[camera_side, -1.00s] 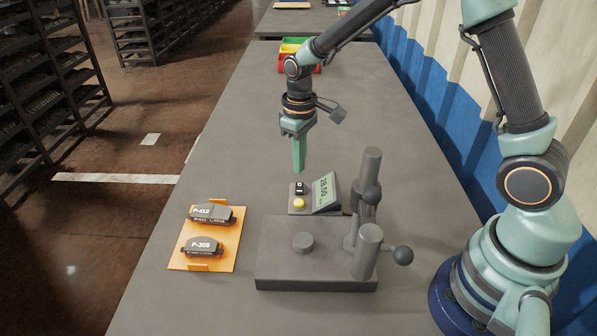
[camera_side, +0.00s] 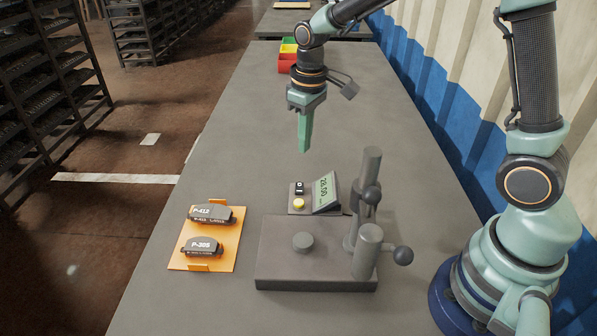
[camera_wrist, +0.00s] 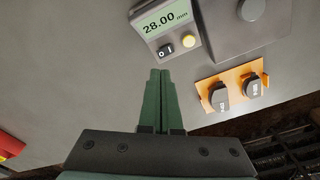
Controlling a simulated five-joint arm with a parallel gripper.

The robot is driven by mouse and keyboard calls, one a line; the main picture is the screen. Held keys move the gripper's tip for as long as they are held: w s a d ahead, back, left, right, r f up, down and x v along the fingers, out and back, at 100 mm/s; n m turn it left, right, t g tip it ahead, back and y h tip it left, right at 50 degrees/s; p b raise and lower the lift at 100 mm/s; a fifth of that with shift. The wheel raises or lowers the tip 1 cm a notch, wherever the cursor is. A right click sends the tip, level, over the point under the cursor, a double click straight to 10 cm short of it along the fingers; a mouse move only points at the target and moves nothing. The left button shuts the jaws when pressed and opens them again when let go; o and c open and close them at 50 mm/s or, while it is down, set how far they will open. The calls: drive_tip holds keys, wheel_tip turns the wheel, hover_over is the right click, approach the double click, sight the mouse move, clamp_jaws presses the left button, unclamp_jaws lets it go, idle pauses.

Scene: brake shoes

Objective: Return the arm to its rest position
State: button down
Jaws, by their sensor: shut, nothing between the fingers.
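My gripper (camera_side: 304,150) is shut and empty. It hangs above the grey table, pointing down, behind the small display unit in the side view. In the wrist view my gripper's two green fingers (camera_wrist: 160,75) lie together with nothing between them. My arm reaches from its base at the right over to the gripper. No other object touches the gripper.
Two brake shoes, P-412 (camera_side: 211,214) and P-305 (camera_side: 203,246), lie on an orange tray (camera_side: 229,257). A grey gauge stand (camera_side: 290,270) and a display reading 28.00 (camera_side: 326,190) stand nearby. Coloured bins (camera_side: 287,66) are farther back. The table's middle is clear.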

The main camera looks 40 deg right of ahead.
drive_tip(key=s+d+r+m+t, duration=0.2)
drive_tip(key=s+r+t, duration=0.3)
drive_tip(key=s+r, duration=0.6)
drive_tip(key=shift+s+d+m, duration=0.3)
drive_tip(key=shift+s+d, duration=0.05)
drive_tip(key=shift+s, duration=0.85)
drive_tip(key=n+g, duration=0.2)
drive_tip(key=n, duration=0.1)
hover_over(301, 185)
wheel_tip(301, 185, down, 13)
drive_tip(key=shift+f, duration=3.15)
